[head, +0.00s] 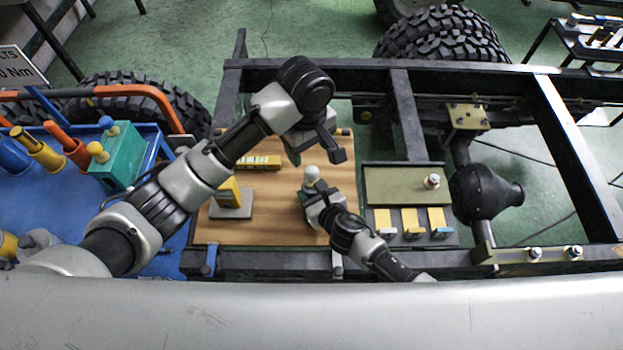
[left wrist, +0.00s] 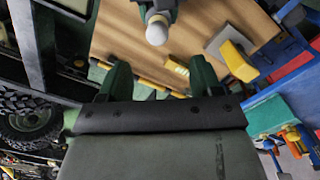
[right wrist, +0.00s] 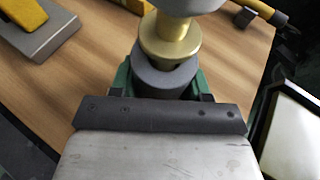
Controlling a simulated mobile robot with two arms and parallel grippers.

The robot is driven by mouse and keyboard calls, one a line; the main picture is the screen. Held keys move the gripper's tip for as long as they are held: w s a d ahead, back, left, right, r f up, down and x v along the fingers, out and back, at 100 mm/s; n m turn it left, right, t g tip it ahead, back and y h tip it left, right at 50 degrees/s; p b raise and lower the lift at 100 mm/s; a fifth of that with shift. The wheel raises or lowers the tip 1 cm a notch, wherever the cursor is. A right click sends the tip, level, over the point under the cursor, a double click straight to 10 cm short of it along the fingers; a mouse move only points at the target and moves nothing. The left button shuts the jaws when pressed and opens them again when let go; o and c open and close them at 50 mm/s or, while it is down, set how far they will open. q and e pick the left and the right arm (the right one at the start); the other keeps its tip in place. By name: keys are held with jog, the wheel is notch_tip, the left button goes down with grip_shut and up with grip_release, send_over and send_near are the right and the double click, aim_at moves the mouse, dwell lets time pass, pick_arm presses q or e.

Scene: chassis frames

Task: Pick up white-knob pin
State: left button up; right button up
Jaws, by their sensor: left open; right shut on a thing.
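The white-knob pin (head: 312,174) stands about upright above the wooden board, in the jaws of my right gripper (head: 310,194). In the right wrist view its brass collar (right wrist: 168,40) and grey lower part sit between the fingers of my right gripper (right wrist: 164,82); the knob is cut off by the top edge. My left gripper (head: 317,153) is open and empty, above and just behind the knob. In the left wrist view the white knob (left wrist: 157,32) is beyond the open fingers of my left gripper (left wrist: 160,80), apart from them.
The wooden board (head: 275,215) lies across the dark chassis frame (head: 300,262). On it are a yellow block on a grey plate (head: 232,212) and a yellow bar (head: 258,163). A panel with several yellow blocks (head: 409,219) is to the right. A blue cart (head: 60,215) stands left.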

aim_at(312, 170)
pick_arm(q)
jog(key=shift+d+r+n, duration=0.1)
jog(key=shift+n, duration=0.6)
notch_tip(312, 170, down, 6)
jog(key=shift+f, duration=0.25)
jog(key=shift+w+d+f, duration=0.15)
jog(key=shift+f, duration=2.5)
jog(key=c, duration=1.1)
